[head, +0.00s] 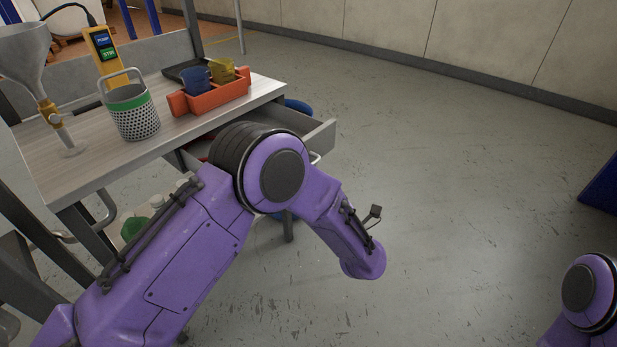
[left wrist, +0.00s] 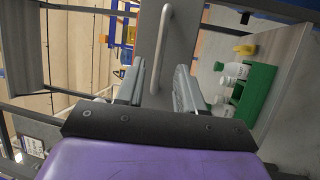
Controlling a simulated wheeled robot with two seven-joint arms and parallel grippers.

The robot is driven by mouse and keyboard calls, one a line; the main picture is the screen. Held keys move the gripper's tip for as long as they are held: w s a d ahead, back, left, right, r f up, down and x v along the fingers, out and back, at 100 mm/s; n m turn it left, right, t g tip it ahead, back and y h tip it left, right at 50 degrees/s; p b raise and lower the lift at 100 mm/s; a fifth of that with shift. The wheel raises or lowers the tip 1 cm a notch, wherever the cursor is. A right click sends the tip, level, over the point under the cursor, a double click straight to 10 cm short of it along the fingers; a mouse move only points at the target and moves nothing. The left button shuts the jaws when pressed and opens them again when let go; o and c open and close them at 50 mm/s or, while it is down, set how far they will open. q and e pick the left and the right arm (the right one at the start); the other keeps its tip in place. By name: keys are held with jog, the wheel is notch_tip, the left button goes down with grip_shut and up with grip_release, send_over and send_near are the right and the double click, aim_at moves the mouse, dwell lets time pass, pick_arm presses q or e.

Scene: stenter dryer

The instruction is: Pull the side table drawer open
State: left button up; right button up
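The side table (head: 85,165) stands at the left in the head view. Its grey drawer (head: 323,138) sticks out part way at the table's right end, with a pale bar handle (head: 316,157) on its front; my left arm hides much of it. In the left wrist view the drawer front (left wrist: 184,40) and its handle (left wrist: 164,45) are straight ahead. My left gripper (left wrist: 160,75) is open, its two fingers on either side of the handle with gaps; I cannot tell whether they touch it. My right gripper is out of view.
On the tabletop are an orange caddy (head: 218,97) with cups, a perforated basket (head: 134,112), a funnel stand (head: 35,75) and a yellow handheld device (head: 104,55). A green crate with bottles (left wrist: 255,92) is below. The floor (head: 450,170) to the right is clear.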

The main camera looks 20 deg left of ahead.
pick_arm(q)
jog(key=v, duration=0.5)
jog(key=shift+s+d, duration=0.2)
jog(key=shift+s, duration=0.05)
notch_tip(320, 180, down, 8)
jog(key=m+t+h+p, duration=0.2)
jog(key=m+h, duration=0.8)
jog(key=m, duration=0.4)
jog(key=s+a+f+m+g+h+p, duration=0.3)
jog(key=s+a+f+m+g, duration=0.2)
jog(key=s+a+f, duration=0.35)
jog(key=s+a+f+g+p, duration=0.1)
jog(key=s+a+g+p, duration=0.1)
jog(key=s, duration=0.9)
jog(key=s+a+f+m+g+y+p, duration=0.1)
jog(key=s+a+g, duration=0.3)
jog(key=s, duration=0.7)
jog(key=shift+a+f+g+p, duration=0.2)
jog(key=shift+a+g+p, duration=0.15)
jog(key=shift+a, duration=0.4)
jog(key=shift+s, duration=0.1)
